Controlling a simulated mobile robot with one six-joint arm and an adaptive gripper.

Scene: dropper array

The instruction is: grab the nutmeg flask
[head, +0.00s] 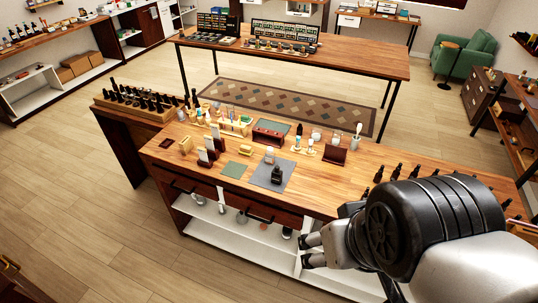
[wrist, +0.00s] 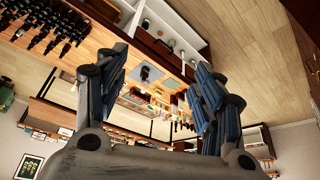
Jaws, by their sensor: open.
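No label reading nutmeg can be made out, so I cannot tell which vessel is the nutmeg flask. A dark squat bottle (head: 277,175) stands on a grey mat (head: 265,180) on the wooden counter. A small pale vessel (head: 270,155) stands just behind it. Several clear or white vessels (head: 316,137) stand further back on the counter. My gripper (head: 312,251) is in front of the counter's front face, lower right of the mat, apart from these vessels. In the wrist view my gripper (wrist: 158,75) is open with nothing between its fingers.
Dark dropper bottles (head: 395,173) line the counter's right part. A crate of dark bottles (head: 140,98) stands at the left end. A red-brown box (head: 269,133), a dark stand (head: 335,154) and a green mat (head: 234,170) are near the grey mat. Open floor (head: 90,210) lies left.

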